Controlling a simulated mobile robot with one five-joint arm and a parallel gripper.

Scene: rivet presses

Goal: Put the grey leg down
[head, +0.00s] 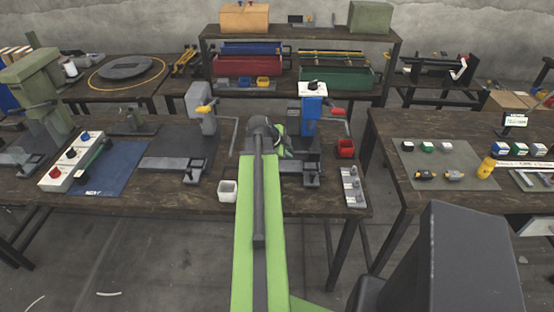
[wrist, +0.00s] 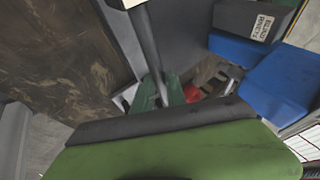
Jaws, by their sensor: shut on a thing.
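My gripper (wrist: 161,92) shows in the wrist view as two green fingers shut on a long grey bar, the grey leg (wrist: 147,42). The leg runs from the fingers towards the top of that view. In the head view my gripper (head: 283,146) is over the middle bench, just left of the blue press (head: 309,118), and mostly hidden by my own arm. I cannot make out the leg there. Whether the leg touches anything below cannot be told.
A grey press (head: 201,112) with a yellow-tipped handle stands left of my arm. A white bin (head: 227,191) stands at the bench front. The right bench (head: 425,203) carries a grey mat.

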